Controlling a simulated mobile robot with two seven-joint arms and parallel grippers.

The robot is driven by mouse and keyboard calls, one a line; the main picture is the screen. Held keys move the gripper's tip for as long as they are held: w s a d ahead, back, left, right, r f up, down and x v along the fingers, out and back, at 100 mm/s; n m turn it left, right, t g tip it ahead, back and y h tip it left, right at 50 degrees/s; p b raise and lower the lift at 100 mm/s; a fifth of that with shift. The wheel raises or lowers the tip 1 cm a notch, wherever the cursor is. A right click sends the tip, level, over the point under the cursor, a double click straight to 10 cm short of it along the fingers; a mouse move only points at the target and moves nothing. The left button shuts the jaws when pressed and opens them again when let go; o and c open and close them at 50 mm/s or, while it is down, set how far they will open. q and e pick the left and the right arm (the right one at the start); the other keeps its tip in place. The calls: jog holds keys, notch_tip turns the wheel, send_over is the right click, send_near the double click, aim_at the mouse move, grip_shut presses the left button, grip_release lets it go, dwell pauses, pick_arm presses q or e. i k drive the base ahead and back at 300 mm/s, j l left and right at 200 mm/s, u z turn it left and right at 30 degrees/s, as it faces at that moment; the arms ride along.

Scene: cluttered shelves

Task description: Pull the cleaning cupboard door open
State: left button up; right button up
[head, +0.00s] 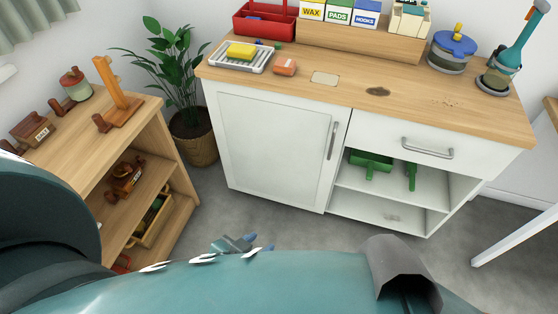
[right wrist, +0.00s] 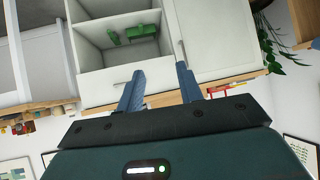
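The cleaning cupboard door (head: 272,140) is a white panel on the left of a white cabinet and looks closed. Its upright grey bar handle (head: 332,140) is near the door's right edge. In the right wrist view, upside down, the door (right wrist: 215,35) and its handle (right wrist: 181,48) show beyond my fingers. My right gripper (right wrist: 160,88) is open, its two blue fingers apart with nothing visibly between them. My left gripper (head: 257,243) shows only its blue-grey fingertips over my teal body, low and clear of the door; its opening is not clear.
A drawer (head: 415,140) sits above open shelves with green items on the right. A wooden shelf unit (head: 150,180) and plant (head: 180,70) stand left. Grey floor is clear before the door.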

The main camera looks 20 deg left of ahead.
aim_at(279, 148)
jog(key=i+l+u, duration=0.15)
jog(key=i+l, duration=0.55)
